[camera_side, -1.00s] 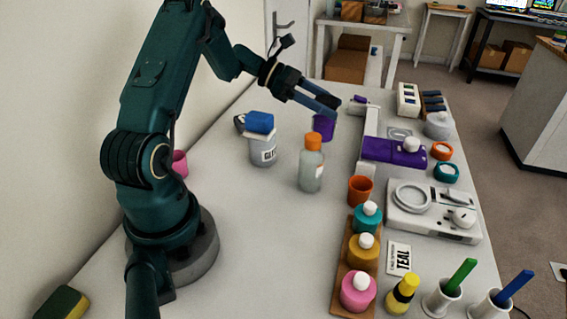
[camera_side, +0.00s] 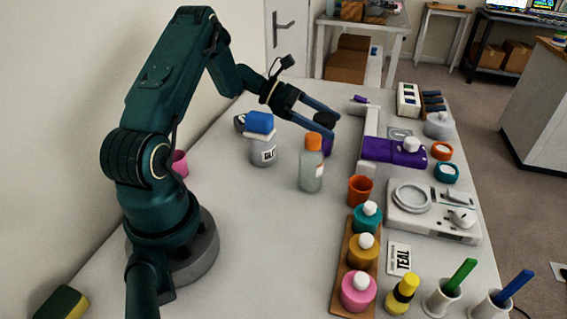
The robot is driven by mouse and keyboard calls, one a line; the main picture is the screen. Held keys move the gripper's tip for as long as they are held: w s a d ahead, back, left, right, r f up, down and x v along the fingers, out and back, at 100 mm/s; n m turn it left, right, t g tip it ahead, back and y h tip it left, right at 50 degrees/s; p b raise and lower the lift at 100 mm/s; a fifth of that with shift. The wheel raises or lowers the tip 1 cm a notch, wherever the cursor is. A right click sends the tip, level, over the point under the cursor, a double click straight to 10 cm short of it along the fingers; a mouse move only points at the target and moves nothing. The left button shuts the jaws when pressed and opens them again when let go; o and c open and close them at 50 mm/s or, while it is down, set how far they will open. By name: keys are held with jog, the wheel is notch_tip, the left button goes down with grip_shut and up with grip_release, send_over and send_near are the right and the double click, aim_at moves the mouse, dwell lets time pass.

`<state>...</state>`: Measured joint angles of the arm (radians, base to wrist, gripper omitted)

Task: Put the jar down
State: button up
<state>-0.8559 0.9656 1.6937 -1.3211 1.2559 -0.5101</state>
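The jar (camera_side: 327,146) is purple with a dark top and looks upright. My gripper (camera_side: 331,122) reaches in from the left, its two blue fingers on either side of the jar's upper part, shut on it. The jar is beyond the orange-capped bottle (camera_side: 312,168), which hides part of its lower body. I cannot tell whether its base touches the table (camera_side: 240,225).
The white upright stand (camera_side: 369,130) and purple block (camera_side: 392,152) are close on the right. An orange cup (camera_side: 360,190) and a bottle rack (camera_side: 340,290) are nearer the camera.

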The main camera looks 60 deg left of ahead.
jog(key=shift+r, duration=0.1)
jog(key=shift+s+a+r, duration=0.15)
jog(key=shift+s+a, duration=0.1)
jog(key=shift+a, duration=0.05)
jog(key=v, duration=0.6)
jog(key=shift+s+a+r, duration=0.1)
jog(key=shift+s+a, duration=0.15)
jog(key=shift+s, duration=0.05)
